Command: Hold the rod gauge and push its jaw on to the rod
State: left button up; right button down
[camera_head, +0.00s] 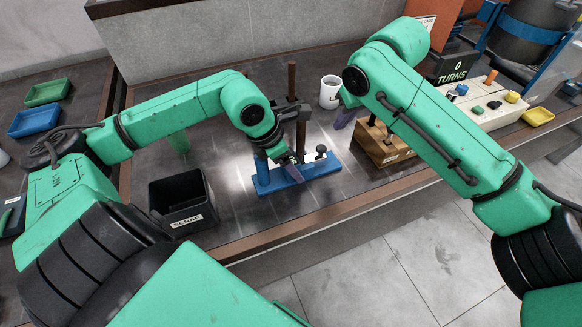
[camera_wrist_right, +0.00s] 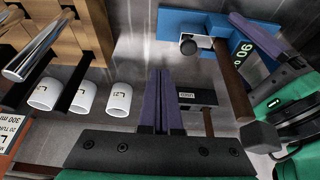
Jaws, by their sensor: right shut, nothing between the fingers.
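A blue gauge with a white strip and a dark knob (camera_head: 308,172) stands on the bench; its blue body also shows at the top of the right wrist view (camera_wrist_right: 185,22).
A black scrap bin (camera_head: 183,200) stands left of the gauge. A white mug (camera_head: 330,92) is behind my right gripper. A wooden rack (camera_head: 388,150) holding rods stands to the right, near a white tray (camera_head: 475,105) with coloured knobs. Bare bench lies around the gauge.

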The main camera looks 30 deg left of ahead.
pick_arm(q)
jog(key=o, duration=1.5)
jog(key=shift+r, duration=0.1)
jog(key=shift+s+a+r, duration=0.1)
jog(key=shift+a+r, duration=0.05)
jog(key=v, duration=0.3)
jog(key=shift+s+r, duration=0.2)
jog(key=shift+r, duration=0.05)
jog(key=v, duration=0.8)
jog(key=shift+w, duration=0.1)
